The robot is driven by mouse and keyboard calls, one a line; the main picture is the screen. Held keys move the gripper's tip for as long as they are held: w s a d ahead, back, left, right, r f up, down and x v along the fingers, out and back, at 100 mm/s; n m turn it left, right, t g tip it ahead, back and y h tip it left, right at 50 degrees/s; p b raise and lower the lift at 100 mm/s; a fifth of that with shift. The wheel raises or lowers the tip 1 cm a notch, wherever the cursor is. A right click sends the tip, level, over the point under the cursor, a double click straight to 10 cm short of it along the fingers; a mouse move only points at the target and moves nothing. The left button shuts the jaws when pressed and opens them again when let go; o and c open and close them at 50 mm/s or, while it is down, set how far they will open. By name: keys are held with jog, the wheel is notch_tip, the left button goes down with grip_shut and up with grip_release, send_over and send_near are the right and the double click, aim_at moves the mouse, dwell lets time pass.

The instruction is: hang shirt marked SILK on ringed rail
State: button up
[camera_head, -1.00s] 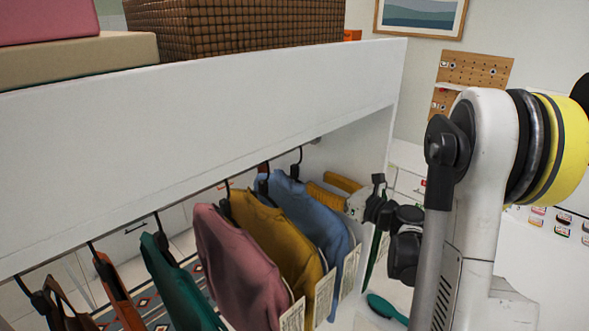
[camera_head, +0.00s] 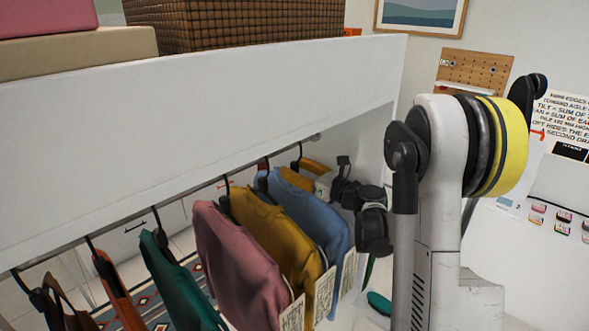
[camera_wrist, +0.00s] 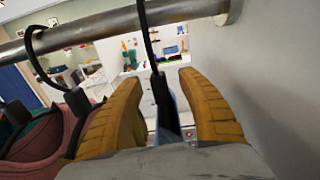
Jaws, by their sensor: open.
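A blue shirt (camera_head: 310,215) hangs on a dark hanger at the far right of the row on the rail (camera_head: 180,195). A yellow shirt (camera_head: 270,235) and a pink shirt (camera_head: 235,260) hang to its left. Each carries a pale tag, too small to read, so I cannot tell which is SILK. My gripper (camera_wrist: 160,82) is open, its yellow fingers on either side of a dark hanger stem (camera_wrist: 158,88) just below the rail in the wrist view. A strip of blue cloth shows between them. In the head view the fingers are partly hidden behind the blue shirt.
The rail ends at a pale wall on the right in the wrist view (camera_wrist: 265,65). Teal (camera_head: 175,285), orange (camera_head: 120,290) and brown garments (camera_head: 65,310) hang further left. A white panel (camera_head: 200,120) spans above the rail, with a wicker basket (camera_head: 235,25) on top.

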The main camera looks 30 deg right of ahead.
grip_shut()
jog(key=shift+r, duration=0.2)
jog(key=shift+r+p, duration=1.05)
jog(key=shift+r, duration=0.75)
